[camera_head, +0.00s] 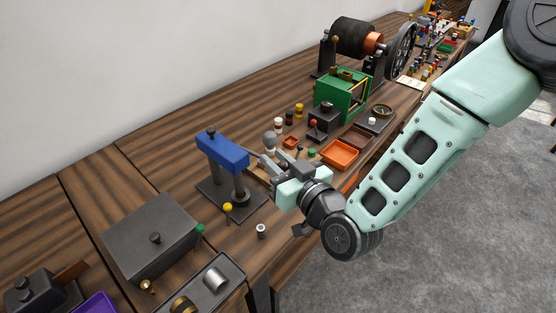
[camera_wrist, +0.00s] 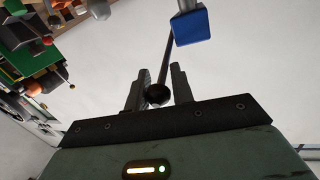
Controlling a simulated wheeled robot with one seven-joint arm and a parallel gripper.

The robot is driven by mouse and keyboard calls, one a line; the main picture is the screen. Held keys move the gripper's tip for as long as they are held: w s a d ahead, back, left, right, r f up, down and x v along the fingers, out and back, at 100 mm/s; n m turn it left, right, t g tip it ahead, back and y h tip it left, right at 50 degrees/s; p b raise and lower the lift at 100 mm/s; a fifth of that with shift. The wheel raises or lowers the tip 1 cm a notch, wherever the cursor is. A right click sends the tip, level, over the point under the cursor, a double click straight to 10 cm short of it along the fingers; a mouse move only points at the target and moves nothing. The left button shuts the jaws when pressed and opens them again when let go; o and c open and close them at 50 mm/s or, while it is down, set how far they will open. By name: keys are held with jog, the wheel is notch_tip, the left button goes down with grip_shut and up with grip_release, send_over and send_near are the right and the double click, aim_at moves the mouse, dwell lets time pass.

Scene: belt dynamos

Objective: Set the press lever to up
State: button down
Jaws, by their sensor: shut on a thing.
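The press has a blue head (camera_head: 222,150) on grey posts over a dark base plate (camera_head: 238,207). Its blue head (camera_wrist: 191,26) also shows at the top of the wrist view. The press lever (camera_wrist: 167,50) is a thin dark rod running from beside the head to a dark ball knob (camera_wrist: 158,95). My gripper (camera_head: 266,166) is just right of the press head, above the table. In the wrist view, my gripper (camera_wrist: 159,88) has its two fingers on either side of the knob, shut on it. In the head view the knob is hidden by my gripper, so the lever's exact angle is hard to tell.
A yellow-topped pin (camera_head: 228,208) and a small white-and-dark cylinder (camera_head: 261,230) stand before the press. A grey box (camera_head: 150,238) is to the left. A grey ball (camera_head: 270,138), an orange tray (camera_head: 340,153) and a green frame (camera_head: 337,92) stand behind my gripper.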

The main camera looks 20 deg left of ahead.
jog(key=w+a+r+n+g+h+p, duration=0.1)
jog(key=w+a+r+g+h+p, duration=0.2)
jog(key=a+r+p, duration=0.5)
jog(key=shift+w+a+r+h+p, duration=0.4)
jog(key=shift+w+a+r+h, duration=0.2)
jog(key=shift+a+r+h, duration=0.65)
jog(key=shift+f, duration=0.15)
jog(key=shift+s+f, duration=0.1)
jog(key=shift+f, duration=0.1)
jog(key=c, duration=1.3)
grip_release()
jog(key=shift+o, duration=0.2)
jog(key=shift+r, duration=0.1)
jog(key=shift+r, duration=0.1)
